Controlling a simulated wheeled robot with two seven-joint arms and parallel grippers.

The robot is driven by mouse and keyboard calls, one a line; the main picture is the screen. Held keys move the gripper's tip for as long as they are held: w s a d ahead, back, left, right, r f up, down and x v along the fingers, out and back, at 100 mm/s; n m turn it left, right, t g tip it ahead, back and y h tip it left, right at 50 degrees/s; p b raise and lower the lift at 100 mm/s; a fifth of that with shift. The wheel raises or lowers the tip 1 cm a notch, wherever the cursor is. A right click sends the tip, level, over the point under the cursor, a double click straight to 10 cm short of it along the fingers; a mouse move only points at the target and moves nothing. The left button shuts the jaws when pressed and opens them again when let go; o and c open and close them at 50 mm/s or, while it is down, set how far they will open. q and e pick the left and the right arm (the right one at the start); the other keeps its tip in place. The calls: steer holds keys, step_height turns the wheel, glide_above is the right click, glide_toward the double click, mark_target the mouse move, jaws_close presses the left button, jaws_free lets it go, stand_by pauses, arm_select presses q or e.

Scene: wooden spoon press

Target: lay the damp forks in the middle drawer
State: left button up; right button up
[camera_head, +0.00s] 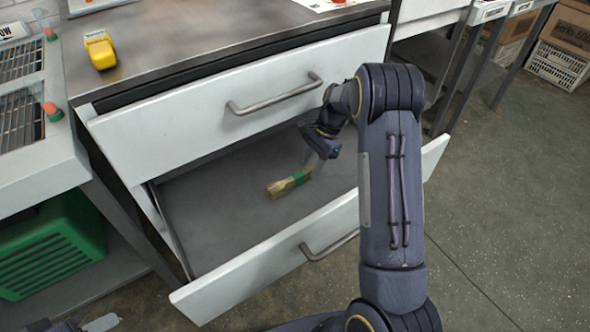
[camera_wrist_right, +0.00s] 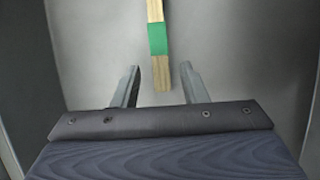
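A light wooden bundle with a green band (camera_head: 290,183), apparently the forks, lies on the grey floor of the open drawer (camera_head: 215,235); its tines cannot be made out. My right gripper (camera_head: 317,158) is down inside that drawer, at the bundle's right end. In the right wrist view the gripper (camera_wrist_right: 159,72) is open. The wooden end of the bundle (camera_wrist_right: 160,72) lies between the two fingers, with gaps on both sides. Only a small part of my left gripper (camera_head: 98,322) shows at the bottom left edge; its opening is unclear.
A yellow object (camera_head: 100,50) stands on the metal worktop (camera_head: 190,40). A green crate (camera_head: 50,250) is below left.

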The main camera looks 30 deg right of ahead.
steer(key=d, duration=0.5)
steer(key=shift+w+d+p, duration=0.1)
steer(key=shift+w+p, duration=0.25)
steer(key=shift+w, duration=0.05)
steer(key=shift+d+r, duration=0.15)
steer(key=shift+r, duration=0.15)
steer(key=s+a+r+n+t, duration=0.2)
steer(key=s+a+r+n, duration=0.2)
steer(key=s+r, duration=0.4)
steer(key=s+a+r+n+t, duration=0.1)
steer(key=s+a+r+n, duration=0.25)
steer(key=s+r, duration=0.45)
steer(key=s+a+n+t, duration=0.1)
steer(key=s+a+n, duration=0.2)
steer(key=s, duration=0.3)
steer(key=s+a+r+n+t, duration=0.1)
steer(key=s+a+n+t, duration=0.1)
steer(key=s+a+n, duration=0.2)
steer(key=s+a, duration=0.2)
steer(key=s, duration=0.1)
steer(key=shift+s+h, duration=0.3)
steer(key=shift+a, duration=0.1)
